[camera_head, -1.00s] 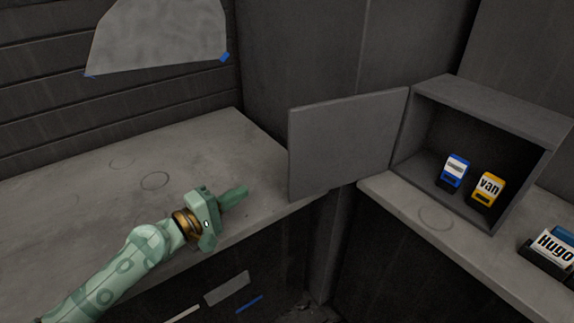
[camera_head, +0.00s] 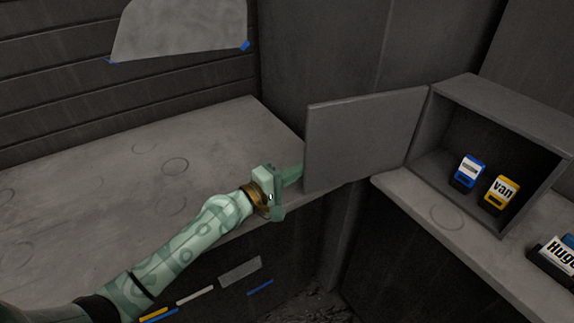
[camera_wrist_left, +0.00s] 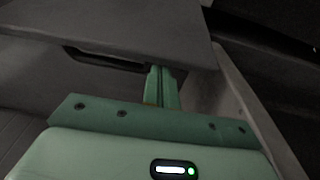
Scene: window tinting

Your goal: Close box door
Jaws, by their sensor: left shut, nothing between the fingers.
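The grey box (camera_head: 478,84) stands on the right-hand counter with its front open. Its flat grey door (camera_head: 365,138) is swung wide open to the left, hinged at the box's left edge. My left gripper (camera_head: 292,174) is shut and empty, with its fingertips at the door's lower left edge, partly behind it. In the left wrist view the shut fingers (camera_wrist_left: 161,88) point toward a grey panel that seems to be the door (camera_wrist_left: 110,35). I cannot tell if they touch it. My right gripper is not in view.
Inside the box stand a blue-and-white item (camera_head: 468,172) and a yellow item labelled "van" (camera_head: 500,192). Another labelled item (camera_head: 556,254) is on the right counter (camera_head: 440,215). The left counter (camera_head: 110,175) is mostly clear.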

